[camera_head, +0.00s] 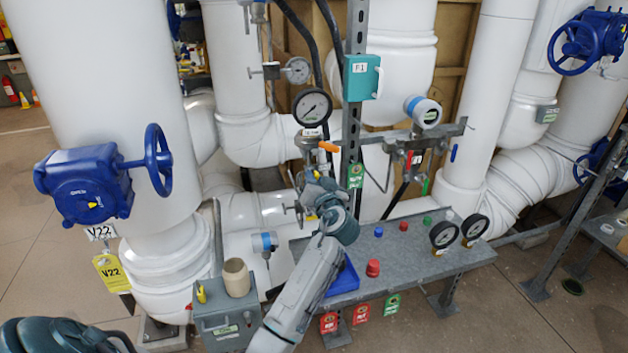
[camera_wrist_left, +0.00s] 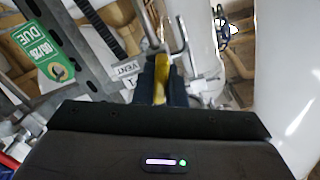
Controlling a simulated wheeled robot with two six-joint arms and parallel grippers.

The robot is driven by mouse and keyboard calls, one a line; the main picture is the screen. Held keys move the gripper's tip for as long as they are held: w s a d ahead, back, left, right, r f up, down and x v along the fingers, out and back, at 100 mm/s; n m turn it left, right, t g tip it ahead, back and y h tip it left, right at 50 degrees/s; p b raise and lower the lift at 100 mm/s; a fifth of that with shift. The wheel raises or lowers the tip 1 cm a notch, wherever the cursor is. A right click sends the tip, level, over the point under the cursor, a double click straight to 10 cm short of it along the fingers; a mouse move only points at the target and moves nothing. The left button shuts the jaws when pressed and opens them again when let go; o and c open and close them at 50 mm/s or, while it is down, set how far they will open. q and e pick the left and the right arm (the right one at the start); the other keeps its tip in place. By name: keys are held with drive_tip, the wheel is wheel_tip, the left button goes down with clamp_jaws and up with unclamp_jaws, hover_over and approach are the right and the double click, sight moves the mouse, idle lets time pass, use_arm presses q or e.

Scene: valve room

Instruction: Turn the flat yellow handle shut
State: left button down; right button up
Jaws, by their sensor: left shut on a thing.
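The flat yellow handle (camera_wrist_left: 162,68) shows in the left wrist view as a narrow yellow strip between the dark fingers of my left gripper (camera_wrist_left: 160,88). The gripper is shut on it, and the fingers hide much of it. A small VENT label (camera_wrist_left: 127,69) sits just left of the fingers. In the head view my left gripper (camera_head: 314,180) is at the pipework left of the grey post, and the yellow handle cannot be made out clearly there. My right gripper is not in view.
A green tag (camera_head: 356,175) hangs on the post beside my gripper. An orange lever (camera_head: 328,146) and a round gauge (camera_head: 312,107) are just above. A grey bench (camera_head: 405,262) with red and green knobs stands to the right. Blue handwheel (camera_head: 158,160) is at left.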

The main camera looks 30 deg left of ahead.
use_arm(q)
drive_tip(key=m, duration=0.2)
drive_tip(key=shift+m, duration=0.4)
drive_tip(key=m+p, duration=0.1)
drive_tip(key=m, duration=0.1)
drive_tip(key=shift+m, duration=0.4)
drive_tip(key=m+p, duration=0.2)
drive_tip(key=m, duration=0.2)
drive_tip(key=shift+w+d, duration=0.1)
drive_tip(key=shift+f+m+p, duration=0.2)
drive_tip(key=shift+m+p, duration=0.65)
drive_tip(key=shift+m, duration=0.75)
drive_tip(key=c, duration=1.5)
unclamp_jaws()
